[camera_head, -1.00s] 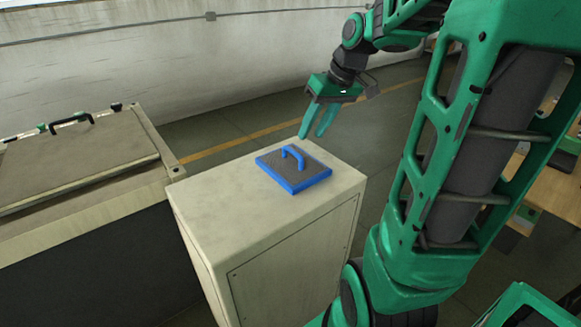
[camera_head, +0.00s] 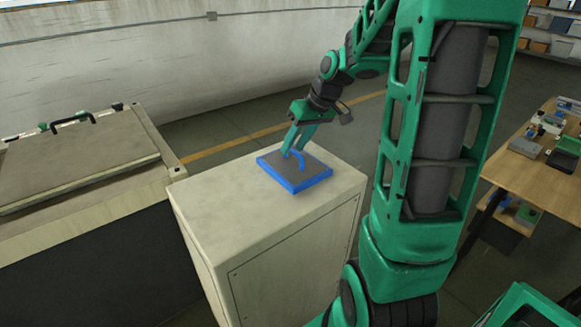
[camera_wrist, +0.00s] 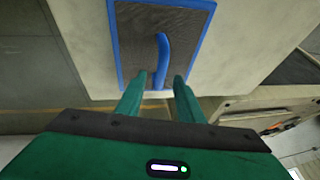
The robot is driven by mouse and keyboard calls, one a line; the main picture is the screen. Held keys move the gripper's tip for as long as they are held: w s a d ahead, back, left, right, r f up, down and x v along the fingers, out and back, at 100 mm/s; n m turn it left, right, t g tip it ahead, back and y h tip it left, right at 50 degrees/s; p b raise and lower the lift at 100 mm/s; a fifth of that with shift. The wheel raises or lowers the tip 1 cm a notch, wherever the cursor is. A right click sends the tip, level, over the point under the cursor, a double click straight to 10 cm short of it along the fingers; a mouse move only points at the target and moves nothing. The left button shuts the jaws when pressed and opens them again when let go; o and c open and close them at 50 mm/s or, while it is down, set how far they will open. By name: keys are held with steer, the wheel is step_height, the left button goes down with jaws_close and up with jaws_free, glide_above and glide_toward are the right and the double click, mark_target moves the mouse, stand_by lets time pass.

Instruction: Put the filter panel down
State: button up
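The filter panel (camera_head: 300,181), a grey square plate with a blue rim and a blue arched handle (camera_head: 296,158), lies flat on top of the beige cabinet (camera_head: 225,208). My gripper (camera_head: 291,152) is low over the panel at its handle. In the wrist view, the panel (camera_wrist: 135,40) fills the upper middle, and my open gripper (camera_wrist: 160,77) has one green fingertip on each side of the near end of the handle (camera_wrist: 162,52). Gaps show between the fingers and the handle. Part of the handle is hidden behind the fingers in the head view.
A beige machine top with a lidded panel and black handle (camera_head: 72,120) stands at the left. A wooden table (camera_head: 530,165) with several small items is at the right. Bare cabinet top surrounds the filter panel. A pale wall (camera_head: 150,60) runs behind.

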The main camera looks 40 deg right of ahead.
steer(key=shift+w+a+f, duration=0.1)
steer(key=shift+w+f, duration=0.1)
steer(key=shift+f, duration=0.4)
jaws_close()
steer(key=shift+r, duration=0.1)
